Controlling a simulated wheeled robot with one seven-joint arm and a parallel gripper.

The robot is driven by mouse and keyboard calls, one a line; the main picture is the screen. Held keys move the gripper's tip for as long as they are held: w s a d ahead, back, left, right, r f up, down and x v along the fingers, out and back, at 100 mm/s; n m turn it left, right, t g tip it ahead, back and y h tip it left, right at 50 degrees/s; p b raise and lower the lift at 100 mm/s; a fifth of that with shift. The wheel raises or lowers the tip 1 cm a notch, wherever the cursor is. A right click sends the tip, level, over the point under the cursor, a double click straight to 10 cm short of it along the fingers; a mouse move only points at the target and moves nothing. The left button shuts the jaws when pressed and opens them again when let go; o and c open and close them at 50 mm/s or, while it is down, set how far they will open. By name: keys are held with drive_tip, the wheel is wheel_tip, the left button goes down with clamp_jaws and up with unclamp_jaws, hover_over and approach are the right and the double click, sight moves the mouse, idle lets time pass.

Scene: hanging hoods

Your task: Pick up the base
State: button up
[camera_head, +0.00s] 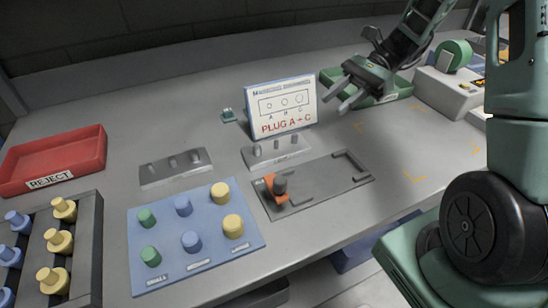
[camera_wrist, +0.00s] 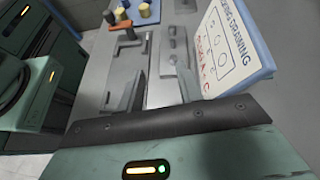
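Which part is the base is not marked. A grey block with several short pegs (camera_head: 275,151) lies in front of the drawing sign. A similar grey block (camera_head: 175,168) lies further left. A dark grey fixture plate (camera_head: 325,184) holds an orange piece with a dark upright knob (camera_head: 280,187) at its left end. My gripper (camera_head: 336,102) is open and empty above the table, right of the sign. In the wrist view my gripper (camera_wrist: 160,88) has its fingers apart, with a pegged grey block (camera_wrist: 173,50) beyond them.
The drawing sign (camera_head: 281,108) reads "PLUG A→C". A blue board (camera_head: 170,257) with coloured knobs, a red REJECT tray (camera_head: 55,160) and a dark rack (camera_head: 85,250) stand left. A green tray (camera_head: 392,93) is behind my gripper. The table right of the fixture is clear.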

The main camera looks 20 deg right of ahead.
drive_tip(key=d+m+t, duration=0.1)
drive_tip(key=d+m, duration=0.1)
drive_tip(key=d, duration=0.1)
approach(285, 145)
drive_tip(key=shift+y, duration=0.4)
drive_tip(key=a, duration=0.4)
drive_tip(key=shift+s+a+r, duration=0.1)
drive_tip(key=shift+s+a, duration=0.1)
drive_tip(key=shift+s, duration=0.15)
drive_tip(key=shift+w+x, duration=0.15)
drive_tip(key=shift+x, duration=1.15)
drive_tip(key=shift+w+x, duration=0.15)
drive_tip(key=shift+x, duration=1.15)
clamp_jaws()
